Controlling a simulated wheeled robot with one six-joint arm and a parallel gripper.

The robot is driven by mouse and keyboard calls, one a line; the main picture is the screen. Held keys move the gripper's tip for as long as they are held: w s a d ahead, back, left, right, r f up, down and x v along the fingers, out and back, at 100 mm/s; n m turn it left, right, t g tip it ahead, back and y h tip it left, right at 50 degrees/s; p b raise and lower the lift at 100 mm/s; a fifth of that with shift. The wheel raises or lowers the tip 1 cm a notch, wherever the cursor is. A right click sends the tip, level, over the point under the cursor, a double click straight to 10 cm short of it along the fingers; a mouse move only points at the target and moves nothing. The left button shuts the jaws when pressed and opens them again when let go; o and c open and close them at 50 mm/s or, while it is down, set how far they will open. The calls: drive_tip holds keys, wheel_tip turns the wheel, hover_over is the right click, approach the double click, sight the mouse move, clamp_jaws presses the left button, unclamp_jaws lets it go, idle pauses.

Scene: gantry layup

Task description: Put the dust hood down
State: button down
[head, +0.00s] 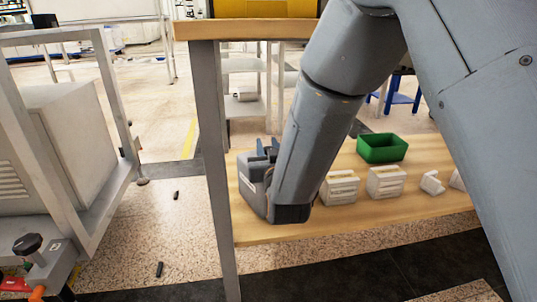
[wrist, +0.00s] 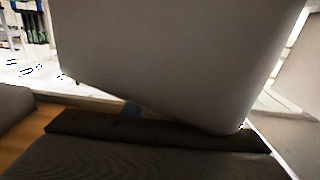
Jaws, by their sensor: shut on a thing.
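My gripper (head: 268,150) is low over the left end of the lower wooden shelf, just right of the table leg. In the wrist view a large, smooth pale grey body (wrist: 180,60) fills the upper middle, very close to the camera; I take it to be the dust hood, shut in my gripper. Its lower edge slants down to the right, over a dark bar at the bottom. The contact between jaws and hood is hidden. In the head view my wrist and forearm hide the hood, and I cannot tell whether it touches the shelf.
The wooden lower shelf (head: 290,231) holds a green bin (head: 382,148) and several white slotted parts, including one block (head: 340,188) right of my wrist. A grey table leg (head: 213,160) stands close on the left. A yellow case (head: 265,8) lies on the tabletop above.

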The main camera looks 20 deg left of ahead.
drive_tip(key=shift+f, duration=0.5)
drive_tip(key=c, duration=1.4)
unclamp_jaws()
drive_tip(key=shift+f, duration=0.1)
drive_tip(key=shift+c, duration=0.2)
drive_tip(key=shift+s+d+r, duration=0.15)
drive_tip(key=shift+s+r, duration=0.05)
drive_tip(key=shift+s, duration=0.05)
drive_tip(key=p+v, duration=0.5)
drive_tip(key=v, duration=0.6)
drive_tip(key=shift+s+p, duration=0.2)
drive_tip(key=shift+p, duration=0.2)
drive_tip(key=shift+d, duration=0.15)
